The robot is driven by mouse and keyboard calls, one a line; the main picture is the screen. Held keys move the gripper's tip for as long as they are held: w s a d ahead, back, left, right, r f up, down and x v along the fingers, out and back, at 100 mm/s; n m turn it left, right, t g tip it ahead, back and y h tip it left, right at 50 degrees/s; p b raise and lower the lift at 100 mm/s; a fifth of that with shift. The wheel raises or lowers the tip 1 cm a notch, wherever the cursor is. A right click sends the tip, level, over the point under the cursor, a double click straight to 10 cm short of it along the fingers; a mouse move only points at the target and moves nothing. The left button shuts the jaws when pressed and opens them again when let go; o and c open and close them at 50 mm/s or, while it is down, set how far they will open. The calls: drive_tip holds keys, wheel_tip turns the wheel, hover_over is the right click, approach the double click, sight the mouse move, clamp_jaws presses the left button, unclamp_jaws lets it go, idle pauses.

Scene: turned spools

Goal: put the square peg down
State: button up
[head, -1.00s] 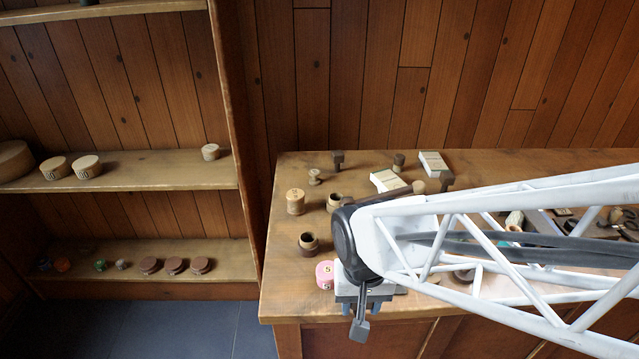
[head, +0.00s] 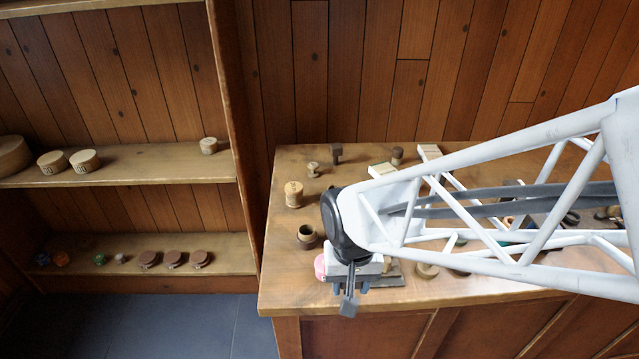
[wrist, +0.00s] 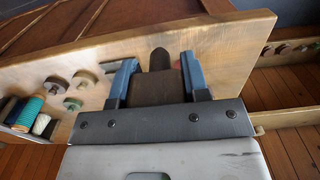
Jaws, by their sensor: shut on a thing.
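My gripper (head: 350,287) is over the front left part of the bench (head: 284,237), near its front edge. In the wrist view its two blue fingers (wrist: 158,80) stand either side of a dark brown block, the square peg (wrist: 158,90), and are shut on it. A dark rounded part shows just beyond the block; I cannot tell if it belongs to the peg. In the head view the peg is mostly hidden by my gripper and arm. I cannot tell whether the peg touches the bench.
A pink piece (head: 320,266) sits close to the left of my gripper. A dark hollow cup (head: 307,236) and a pale spool (head: 293,194) stand behind it. Several round pieces and a tray of thread spools (wrist: 32,112) lie on the bench. A shelf unit (head: 120,171) stands left.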

drive_tip(key=w+a, duration=0.1)
drive_tip(key=w, duration=0.3)
drive_tip(key=w+a, duration=0.1)
drive_tip(key=w, duration=0.3)
drive_tip(key=w+a+f, duration=0.1)
drive_tip(key=w, duration=0.3)
drive_tip(key=shift+w+a+f, duration=0.1)
drive_tip(key=shift+a, duration=0.15)
drive_tip(key=shift+f, duration=1.75)
drive_tip(key=shift+f, duration=0.1)
drive_tip(key=o, duration=0.9)
wheel_tip(320, 180, up, 12)
